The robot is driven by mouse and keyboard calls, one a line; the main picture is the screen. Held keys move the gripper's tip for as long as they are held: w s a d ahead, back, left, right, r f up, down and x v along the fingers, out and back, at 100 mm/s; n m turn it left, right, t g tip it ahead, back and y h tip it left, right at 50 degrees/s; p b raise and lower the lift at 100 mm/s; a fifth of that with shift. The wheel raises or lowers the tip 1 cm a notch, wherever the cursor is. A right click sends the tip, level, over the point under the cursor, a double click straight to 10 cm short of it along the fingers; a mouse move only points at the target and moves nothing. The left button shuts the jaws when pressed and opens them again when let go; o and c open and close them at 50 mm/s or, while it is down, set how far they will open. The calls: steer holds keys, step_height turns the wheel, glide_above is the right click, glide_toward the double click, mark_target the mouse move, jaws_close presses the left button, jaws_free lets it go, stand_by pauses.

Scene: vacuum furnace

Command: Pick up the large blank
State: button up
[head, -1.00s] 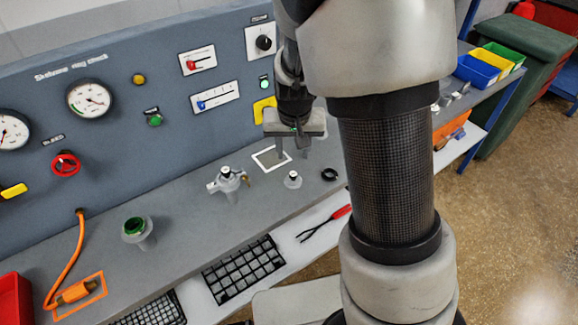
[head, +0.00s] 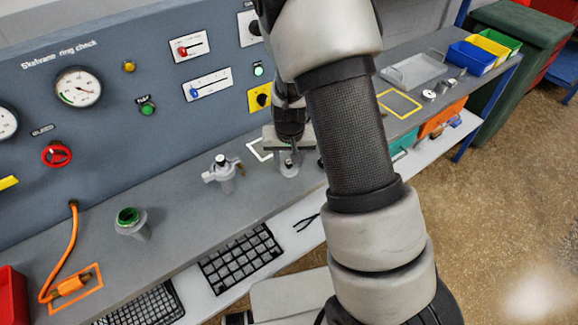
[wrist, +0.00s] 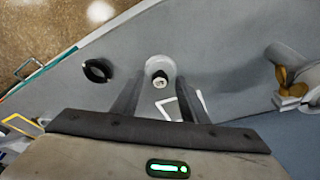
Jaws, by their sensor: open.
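A round pale grey piece with a small upright knob, which looks like the large blank (wrist: 161,68), sits on the bench. In the wrist view it lies just beyond and between my gripper's two fingers. My gripper (wrist: 156,100) is open and empty, with a finger to either side of the line to the blank. In the head view my gripper (head: 286,152) is low over the bench, right above the blank (head: 289,169), and partly hides it. I cannot tell whether the fingers touch it.
A black ring (wrist: 98,70) lies beside the blank. A white-outlined square (head: 254,152) is marked behind it. A grey valve-like fitting (head: 222,172) stands to the left, a green-topped socket (head: 130,222) farther left. A grey tray (head: 413,71) is at right.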

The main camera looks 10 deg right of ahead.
jaws_close()
steer(key=shift+r, duration=0.1)
